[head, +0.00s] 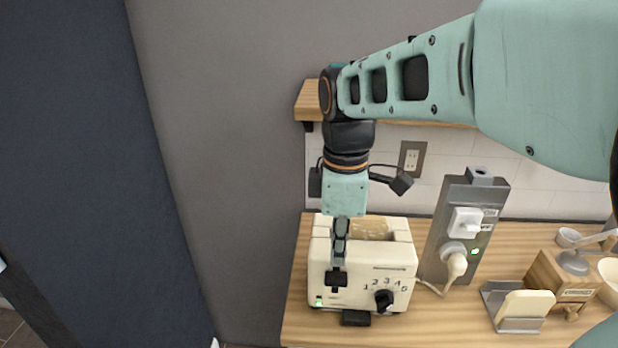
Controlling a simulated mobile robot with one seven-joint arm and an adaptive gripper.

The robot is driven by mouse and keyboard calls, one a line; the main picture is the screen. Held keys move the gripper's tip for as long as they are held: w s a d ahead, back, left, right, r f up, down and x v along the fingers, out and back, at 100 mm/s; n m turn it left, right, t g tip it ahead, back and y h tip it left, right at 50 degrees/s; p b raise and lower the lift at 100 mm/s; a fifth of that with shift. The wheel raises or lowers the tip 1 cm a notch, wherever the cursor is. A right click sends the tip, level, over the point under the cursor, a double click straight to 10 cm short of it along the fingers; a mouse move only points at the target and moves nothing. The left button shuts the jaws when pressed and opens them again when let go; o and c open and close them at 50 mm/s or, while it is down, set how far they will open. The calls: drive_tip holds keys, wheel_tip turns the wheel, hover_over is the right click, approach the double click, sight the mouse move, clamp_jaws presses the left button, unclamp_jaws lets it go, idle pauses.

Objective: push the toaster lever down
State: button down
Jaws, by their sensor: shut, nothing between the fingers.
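A cream toaster (345,262) stands on the wooden counter. A dark lever knob (336,280) is on the left of its front face, above a small green light. A dial (384,300) with printed numbers is on the right of that face. Something tan, like bread, shows in the top slot (371,230). My gripper (339,264) points down at the front left of the toaster, with its fingers shut and empty. The fingertips are just above the lever knob in the picture. I cannot tell whether they touch it.
A grey power strip (462,225) with plugs stands right of the toaster. A metal holder with a pale slab (524,308) and a wooden grinder (560,280) are further right. A wooden shelf (308,98) is behind my arm. A black tab (356,318) sticks out below the toaster.

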sight(337, 279)
drive_tip(key=shift+f+b, duration=0.9)
drive_tip(key=shift+f, duration=0.7)
drive_tip(key=shift+f, duration=0.2)
drive_tip(key=shift+f+b, duration=2.05)
drive_tip(key=shift+f, duration=0.6)
drive_tip(key=shift+r+p, duration=3.35)
drive_tip(key=shift+r, duration=0.8)
